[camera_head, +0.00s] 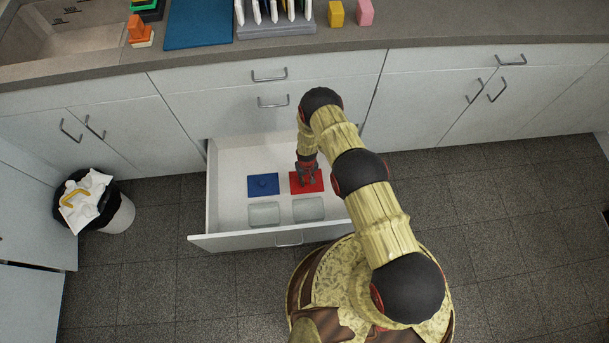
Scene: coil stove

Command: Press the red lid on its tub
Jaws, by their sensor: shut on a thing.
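The red lid (317,186) is in the open drawer (228,202), at its right back part. My gripper (307,180) reaches down over the red lid and is shut on it; the fingers hide part of the lid. Whether the lid is lifted off the drawer floor I cannot tell. A blue lid (263,184) with a small knob lies to its left. Two clear tubs stand nearer the drawer front: a left tub (264,213) in front of the blue lid and a right tub (308,209) in front of the red lid. Both tubs look uncovered.
The drawer front (250,242) and side walls surround the lids and tubs. The counter (400,38) above holds a plate rack (276,30), a blue mat (198,24) and small blocks. A bin (120,215) stands on the floor at left. Floor at right is clear.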

